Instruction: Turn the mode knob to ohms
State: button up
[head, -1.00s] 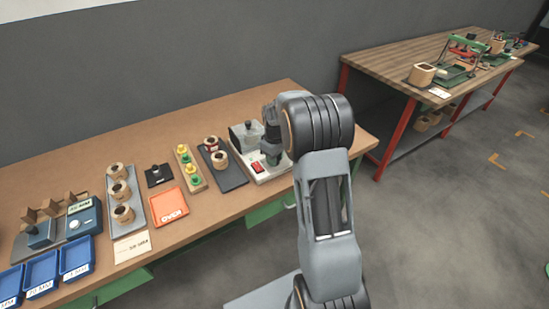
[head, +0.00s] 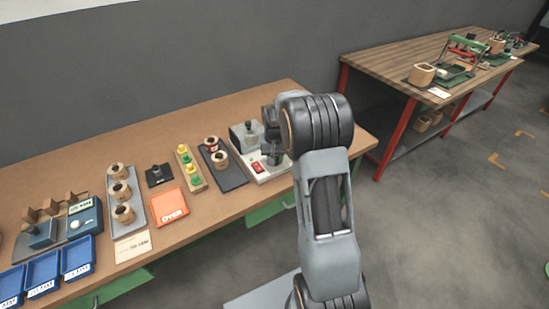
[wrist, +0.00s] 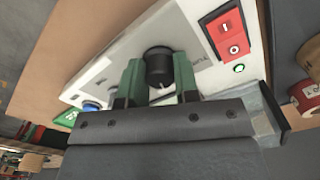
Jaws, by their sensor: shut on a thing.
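A round black knob (wrist: 158,66) stands on a pale panel (wrist: 120,62) in the wrist view. My gripper (wrist: 157,74) has its two green fingers on either side of the knob and is shut on it. Markings on the panel near the knob are too small to read, so I cannot tell the knob's setting. In the head view, my gripper (head: 272,153) is over the pale unit (head: 270,176) at the bench's right end, and my arm hides part of it. A blue meter (head: 82,218) with a display and a pale dial stands at the left.
A red rocker switch (wrist: 227,36) is beside the knob, and a blue button (wrist: 92,106) is on the other side. On the bench, a dark tray (head: 228,176) with coils is left of the unit. An orange tray (head: 169,206) and blue bins (head: 76,258) are farther left.

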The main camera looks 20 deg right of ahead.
jog(key=shift+m, duration=1)
jog(key=o, duration=0.9)
jog(key=shift+r, duration=0.1)
notch_tip(320, 180, up, 14)
jog(key=shift+f, duration=0.15)
dwell(0.3)
